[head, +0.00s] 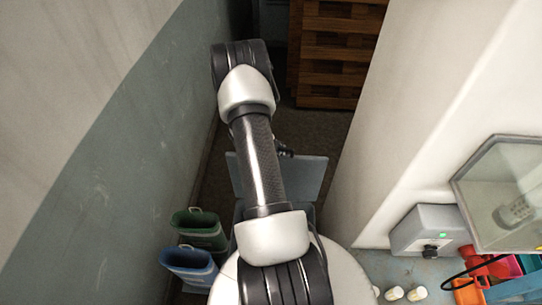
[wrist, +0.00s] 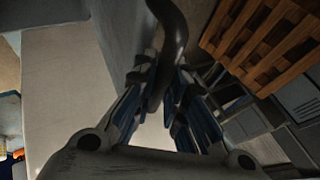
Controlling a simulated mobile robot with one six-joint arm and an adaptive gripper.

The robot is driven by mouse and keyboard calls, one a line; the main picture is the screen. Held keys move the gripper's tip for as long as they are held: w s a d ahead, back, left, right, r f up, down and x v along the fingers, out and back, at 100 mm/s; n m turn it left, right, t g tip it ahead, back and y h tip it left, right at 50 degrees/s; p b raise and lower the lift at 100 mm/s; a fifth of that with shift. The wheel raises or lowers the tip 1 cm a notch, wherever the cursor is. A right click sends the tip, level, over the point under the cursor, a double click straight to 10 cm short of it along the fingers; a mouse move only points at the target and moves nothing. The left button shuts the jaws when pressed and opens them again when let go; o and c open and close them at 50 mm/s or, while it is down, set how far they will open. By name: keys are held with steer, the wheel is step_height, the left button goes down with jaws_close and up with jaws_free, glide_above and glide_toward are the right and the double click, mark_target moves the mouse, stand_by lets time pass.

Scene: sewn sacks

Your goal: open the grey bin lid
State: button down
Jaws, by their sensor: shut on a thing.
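The grey bin lid (head: 308,178) shows in the head view as a flat blue-grey panel behind my forearm. It appears raised at a tilt, with part of the bin below it; my arm hides its middle. My gripper (wrist: 163,88) is shut on a dark curved bar, the lid's handle (wrist: 174,35), in the wrist view. The bar passes between the two fingers. A grey panel beside the bar looks like the lid's surface. In the head view my gripper is mostly hidden behind my arm, with only a small dark part showing at the lid's far edge.
A green boot-like container (head: 200,231) and a blue one (head: 189,264) stand left of the bin by the wall. A pale wall (head: 400,120) closes the right side. Wooden crates (head: 338,50) stand at the back, also in the wrist view (wrist: 265,40). A grey box (head: 428,230) is at right.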

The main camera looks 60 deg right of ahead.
steer(key=shift+w+d, duration=0.25)
steer(key=shift+d, duration=0.3)
steer(key=shift+w+d, duration=0.25)
steer(key=shift+d, duration=0.3)
steer(key=c, duration=1.6)
jaws_free()
steer(key=shift+a, duration=0.1)
steer(key=v, duration=1.2)
